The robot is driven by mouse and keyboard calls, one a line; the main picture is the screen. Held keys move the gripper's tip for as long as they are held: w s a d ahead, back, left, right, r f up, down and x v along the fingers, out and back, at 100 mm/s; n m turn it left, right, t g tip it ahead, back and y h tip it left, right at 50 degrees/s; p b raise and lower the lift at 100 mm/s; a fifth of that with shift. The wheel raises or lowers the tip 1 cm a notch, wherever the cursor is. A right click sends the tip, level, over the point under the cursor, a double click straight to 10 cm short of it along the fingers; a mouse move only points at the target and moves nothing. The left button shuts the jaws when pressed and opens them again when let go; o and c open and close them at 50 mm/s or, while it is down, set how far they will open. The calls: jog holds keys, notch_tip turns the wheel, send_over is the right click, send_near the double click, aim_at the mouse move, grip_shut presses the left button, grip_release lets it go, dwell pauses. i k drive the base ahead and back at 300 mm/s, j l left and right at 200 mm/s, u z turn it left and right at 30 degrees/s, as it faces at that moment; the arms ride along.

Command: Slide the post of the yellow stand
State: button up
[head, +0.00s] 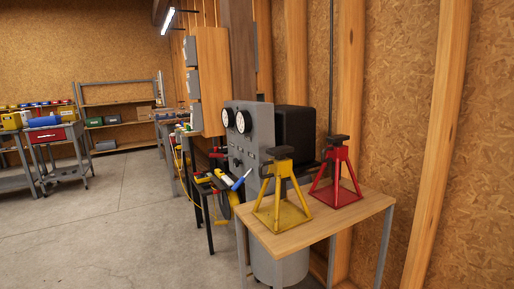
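The yellow stand (282,208) stands upright on a small wooden-topped table (322,226), near its left front edge. It has four splayed legs and a dark post with a flat dark saddle (280,152) at its top. A red stand (337,181) of the same kind stands behind it to the right on the same table. How far the yellow stand's post is raised is hard to tell at this size. My gripper does not show in the head view.
A grey panel with round gauges (239,129) and a black box (294,131) stand behind the table. A tool table (208,186) is at its left. A cart (60,144) and shelves (118,117) are farther back. Concrete floor (130,220) is clear at left.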

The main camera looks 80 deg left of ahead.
aim_at(278, 153)
jog(key=u, duration=1.95)
jog(key=i+j+z, duration=0.1)
jog(key=i, duration=0.25)
jog(key=i+j+z, duration=0.1)
jog(key=i+j, duration=0.2)
jog(key=i, duration=0.05)
